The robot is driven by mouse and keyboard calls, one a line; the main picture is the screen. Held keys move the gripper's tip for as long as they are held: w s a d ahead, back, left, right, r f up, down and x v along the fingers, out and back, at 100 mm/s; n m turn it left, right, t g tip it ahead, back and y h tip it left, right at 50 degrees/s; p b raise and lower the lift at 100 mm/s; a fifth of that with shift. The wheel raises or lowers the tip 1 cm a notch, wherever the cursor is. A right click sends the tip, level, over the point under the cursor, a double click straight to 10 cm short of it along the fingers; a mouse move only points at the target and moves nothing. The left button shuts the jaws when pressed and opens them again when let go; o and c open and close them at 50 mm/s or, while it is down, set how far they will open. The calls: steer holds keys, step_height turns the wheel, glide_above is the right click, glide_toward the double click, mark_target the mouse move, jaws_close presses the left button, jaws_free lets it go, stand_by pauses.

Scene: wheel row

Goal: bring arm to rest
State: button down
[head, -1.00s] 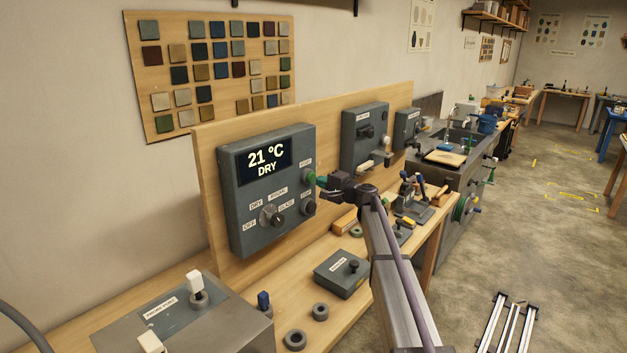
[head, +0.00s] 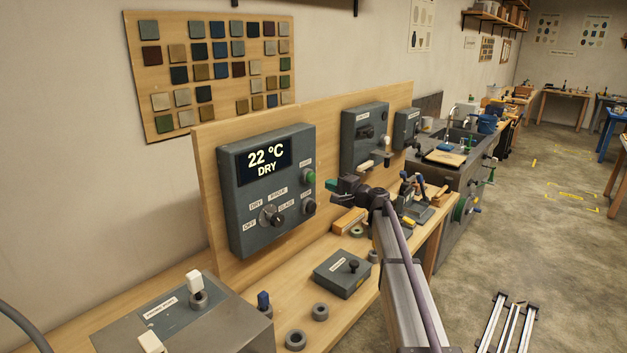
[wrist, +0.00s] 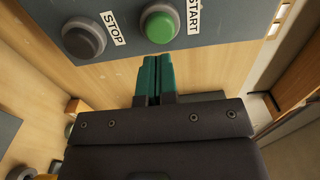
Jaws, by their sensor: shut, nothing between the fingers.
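My gripper (head: 334,184) is shut and empty, with green fingertips held together. In the head view it hangs in the air just right of the grey control box (head: 240,200), apart from it. In the wrist view my gripper (wrist: 155,75) points toward the box's lower edge, below the green START button (wrist: 160,26) and the dark STOP button (wrist: 83,40). The box's display (head: 265,160) reads 22 °C and DRY. Its knob (head: 270,215) sits among the DRY, BISQUE, GLAZE and OFF labels; its exact setting is too small to tell.
The wooden bench (head: 255,285) below carries a small grey box with a black knob (head: 343,273), grey rings (head: 295,340) and a clamp-like fixture (head: 413,195). Other grey boxes (head: 364,135) are on the upright board. Open floor lies to the right.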

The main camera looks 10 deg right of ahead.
steer(key=s+a+f+n+g+h, duration=0.2)
steer(key=s+f+n+g, duration=0.3)
steer(key=s, duration=0.6)
steer(key=s+a+f+n+g+h, duration=0.2)
steer(key=s+f+g, duration=0.2)
steer(key=s+f, duration=0.55)
steer(key=s+d+f+n+g+h, duration=0.1)
steer(key=s+h, duration=0.3)
steer(key=s, duration=1)
steer(key=s+f+n+g+h, duration=0.1)
steer(key=s+g+h, duration=0.2)
steer(key=s, duration=1.1)
steer(key=shift+s+d+f+n+h, duration=0.15)
steer(key=shift+d+f+n+h, duration=0.2)
steer(key=shift+h, duration=0.15)
